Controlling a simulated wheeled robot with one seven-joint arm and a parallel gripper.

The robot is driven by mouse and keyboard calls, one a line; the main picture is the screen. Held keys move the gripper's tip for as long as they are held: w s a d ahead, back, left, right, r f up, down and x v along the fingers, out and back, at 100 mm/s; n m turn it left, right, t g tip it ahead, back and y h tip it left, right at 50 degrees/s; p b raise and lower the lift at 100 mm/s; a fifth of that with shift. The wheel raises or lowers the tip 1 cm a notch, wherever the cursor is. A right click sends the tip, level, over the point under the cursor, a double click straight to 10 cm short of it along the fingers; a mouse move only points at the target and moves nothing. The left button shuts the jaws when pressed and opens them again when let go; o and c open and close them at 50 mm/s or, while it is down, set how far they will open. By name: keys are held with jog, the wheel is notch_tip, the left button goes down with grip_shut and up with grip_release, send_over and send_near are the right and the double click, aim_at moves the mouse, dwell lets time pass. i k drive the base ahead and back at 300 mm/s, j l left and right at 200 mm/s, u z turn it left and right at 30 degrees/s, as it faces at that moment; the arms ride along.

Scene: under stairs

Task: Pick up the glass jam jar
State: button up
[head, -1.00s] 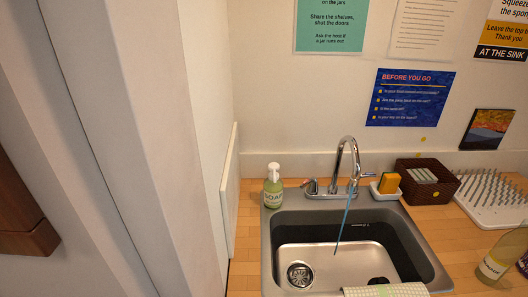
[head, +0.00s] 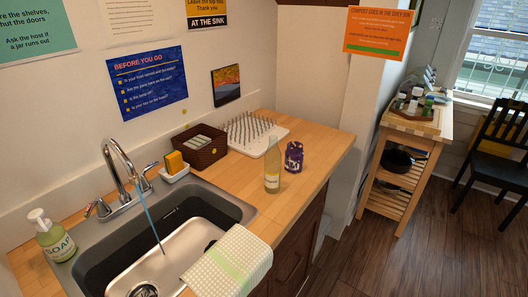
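A small dark purple jar (head: 293,157) with a pale marking, which looks like the glass jam jar, stands upright on the wooden counter (head: 322,157). It is near the counter's right end, just right of a clear bottle with a pale label (head: 272,168). A small gap shows between the bottle and the jar. My gripper is not in view.
The sink (head: 180,215) has its tap running, with a soap bottle (head: 52,238) at left. A checked towel (head: 228,262) hangs over the front edge. A white drying rack (head: 255,132) and brown basket (head: 200,147) stand behind. A wooden cart (head: 405,165) and chair (head: 497,155) stand right. Floor shows between.

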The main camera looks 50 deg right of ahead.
aim_at(295, 153)
jog(key=l+z, duration=0.3)
jog(key=l, duration=0.45)
jog(key=i+l+z, duration=0.15)
jog(key=l+z, duration=0.15)
jog(key=l, duration=0.4)
